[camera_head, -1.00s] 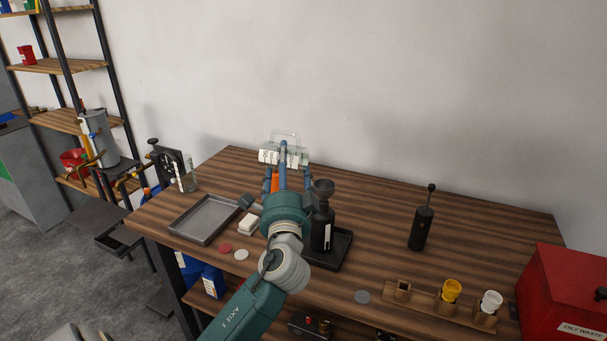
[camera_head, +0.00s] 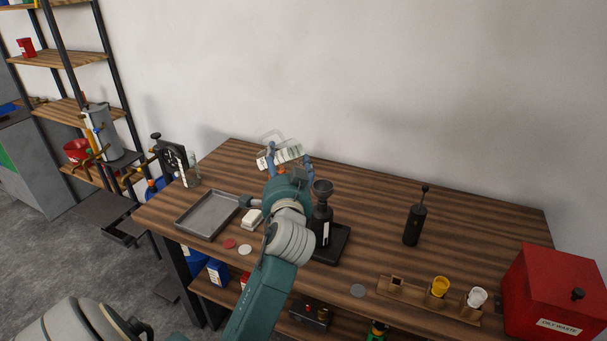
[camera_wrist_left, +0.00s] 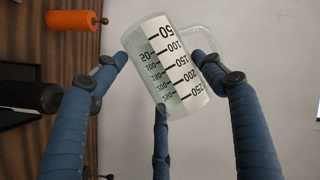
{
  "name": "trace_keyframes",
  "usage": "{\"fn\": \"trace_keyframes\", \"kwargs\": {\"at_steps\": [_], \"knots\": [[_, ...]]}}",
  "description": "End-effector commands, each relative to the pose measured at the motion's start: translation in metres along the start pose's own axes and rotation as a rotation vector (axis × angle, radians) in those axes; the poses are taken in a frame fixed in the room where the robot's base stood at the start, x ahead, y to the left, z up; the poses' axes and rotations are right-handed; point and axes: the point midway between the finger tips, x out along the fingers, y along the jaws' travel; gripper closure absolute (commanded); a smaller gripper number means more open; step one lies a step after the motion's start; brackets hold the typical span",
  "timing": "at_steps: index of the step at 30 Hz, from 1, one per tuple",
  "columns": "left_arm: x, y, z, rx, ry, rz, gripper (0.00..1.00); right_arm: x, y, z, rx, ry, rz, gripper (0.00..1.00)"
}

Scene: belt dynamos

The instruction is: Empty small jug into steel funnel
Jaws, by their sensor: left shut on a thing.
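My left gripper (camera_head: 289,168) is shut on a clear small jug (camera_head: 284,153) with black scale marks, held above the back of the bench and tilted over. The jug also shows between my blue fingers in the left wrist view (camera_wrist_left: 172,62), with its handle to the right. I cannot tell how much it holds. The steel funnel (camera_head: 323,187) sits on a dark bottle-like body (camera_head: 322,228) on a black tray, to the right of and nearer than the jug. The jug is apart from the funnel. My right gripper is not in view.
A grey tray (camera_head: 207,233) and a white block (camera_head: 252,219) are left of my arm. A black hand tool (camera_head: 413,225) stands to the right. A wooden holder with cups (camera_head: 439,287) and a red waste box (camera_head: 557,290) are at front right. An orange cylinder shows in the wrist view (camera_wrist_left: 70,20).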

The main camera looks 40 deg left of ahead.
Motion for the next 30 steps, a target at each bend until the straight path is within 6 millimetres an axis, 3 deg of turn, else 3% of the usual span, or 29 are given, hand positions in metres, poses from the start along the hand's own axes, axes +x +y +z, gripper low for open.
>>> {"fn": "trace_keyframes", "kwargs": {"at_steps": [1, 12, 30], "knots": [[-0.001, -0.009, -0.007, -0.057, -0.007, 0.014, 0.67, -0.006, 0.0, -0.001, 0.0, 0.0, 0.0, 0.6], [-0.004, -0.024, -0.024, -0.381, -0.087, 0.163, 0.67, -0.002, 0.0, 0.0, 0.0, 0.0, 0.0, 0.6], [-0.011, -0.057, -0.055, -0.663, -0.156, 0.292, 0.67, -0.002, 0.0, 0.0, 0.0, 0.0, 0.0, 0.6]]}}
